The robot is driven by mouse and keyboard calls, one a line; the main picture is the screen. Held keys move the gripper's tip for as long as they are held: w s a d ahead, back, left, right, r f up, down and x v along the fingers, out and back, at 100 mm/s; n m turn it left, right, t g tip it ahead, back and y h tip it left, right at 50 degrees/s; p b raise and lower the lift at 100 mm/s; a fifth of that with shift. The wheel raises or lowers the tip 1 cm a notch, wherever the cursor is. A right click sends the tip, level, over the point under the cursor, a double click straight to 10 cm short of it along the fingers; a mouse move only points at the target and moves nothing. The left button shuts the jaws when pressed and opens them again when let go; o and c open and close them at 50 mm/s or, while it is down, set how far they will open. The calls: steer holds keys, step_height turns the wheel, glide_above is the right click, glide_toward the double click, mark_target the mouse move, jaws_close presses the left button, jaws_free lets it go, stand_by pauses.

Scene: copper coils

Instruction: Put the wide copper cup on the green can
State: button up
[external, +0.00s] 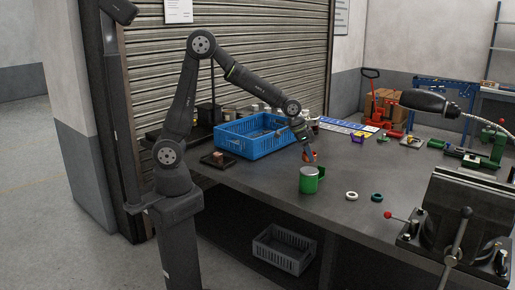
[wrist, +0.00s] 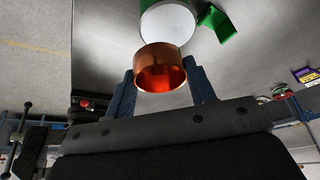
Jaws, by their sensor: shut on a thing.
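The wide copper cup (wrist: 161,68) is between the two fingers of my gripper (wrist: 163,84) in the wrist view, and the fingers are shut on it. In the external view my gripper (external: 308,155) is above the table and just above the green can; the cup there is small and partly hidden by the fingers. The green can (external: 308,182) stands upright on the table with its handle to the right. In the wrist view the pale round top of the can (wrist: 168,25) and its green handle (wrist: 218,22) lie beyond the cup. I cannot tell whether cup and can touch.
A blue crate (external: 240,138) stands behind and left of the can. A white ring (external: 351,196) and a dark teal ring (external: 376,197) lie to its right. A large vise (external: 462,215) fills the right front. A small tray (external: 216,163) with a copper-coloured block is at left.

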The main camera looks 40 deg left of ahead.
mark_target(308, 170)
steer(key=shift+w+a+f, duration=0.15)
steer(key=shift+w+f, duration=0.25)
steer(key=shift+w, duration=0.1)
steer(key=shift+w+a+f, duration=0.15)
steer(key=shift+w+f, duration=0.2)
steer(key=shift+w, duration=0.15)
steer(key=shift+f, duration=1.85)
steer(key=shift+f, duration=0.2)
steer(key=o, duration=1)
steer(key=shift+r, duration=0.1)
steer(key=v, duration=1.2)
steer(key=shift+r, duration=0.1)
